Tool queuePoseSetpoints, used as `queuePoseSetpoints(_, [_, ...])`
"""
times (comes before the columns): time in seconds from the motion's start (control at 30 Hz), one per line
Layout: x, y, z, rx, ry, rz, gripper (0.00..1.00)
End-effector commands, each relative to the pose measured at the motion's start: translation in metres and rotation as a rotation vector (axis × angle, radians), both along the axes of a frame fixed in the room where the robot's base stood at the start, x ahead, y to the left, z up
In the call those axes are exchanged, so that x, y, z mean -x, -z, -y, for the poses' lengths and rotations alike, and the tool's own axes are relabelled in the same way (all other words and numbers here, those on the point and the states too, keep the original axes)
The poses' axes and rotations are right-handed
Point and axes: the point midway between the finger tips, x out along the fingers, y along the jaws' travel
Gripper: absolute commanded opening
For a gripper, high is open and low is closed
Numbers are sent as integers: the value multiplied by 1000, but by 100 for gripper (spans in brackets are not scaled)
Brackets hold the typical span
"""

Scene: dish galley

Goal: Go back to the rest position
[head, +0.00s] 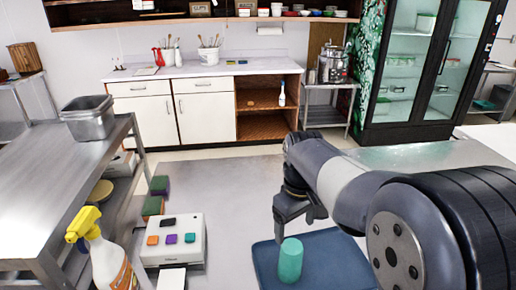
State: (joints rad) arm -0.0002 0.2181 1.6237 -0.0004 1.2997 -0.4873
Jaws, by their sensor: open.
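My gripper (296,216) hangs from my arm right of the middle of the head view and points down. Its jaws are open and look empty. A teal cylinder (291,261) stands upright on a dark blue mat (335,262), just below the gripper in the picture. The gripper and the cylinder look apart, but I cannot tell the exact gap. My arm hides what lies to the right of the mat.
A steel table (60,165) with a grey bin (88,118) stands on the left. A spray bottle (103,250) and a white box (172,240) with coloured blocks are at lower left. White cabinets (175,105) and a glass-door fridge (425,65) stand behind.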

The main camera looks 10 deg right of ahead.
Motion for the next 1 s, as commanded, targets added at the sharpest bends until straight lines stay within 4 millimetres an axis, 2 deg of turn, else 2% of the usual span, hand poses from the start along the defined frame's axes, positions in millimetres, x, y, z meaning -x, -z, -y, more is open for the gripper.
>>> queuePoseSetpoints(0.57, [1,112,0,0,0,-4,78])
queuePoseSetpoints(0.8, [0,82,0,-1,0,3,78])
queuePoseSetpoints(1.0, [0,76,0,0,0,0,78])
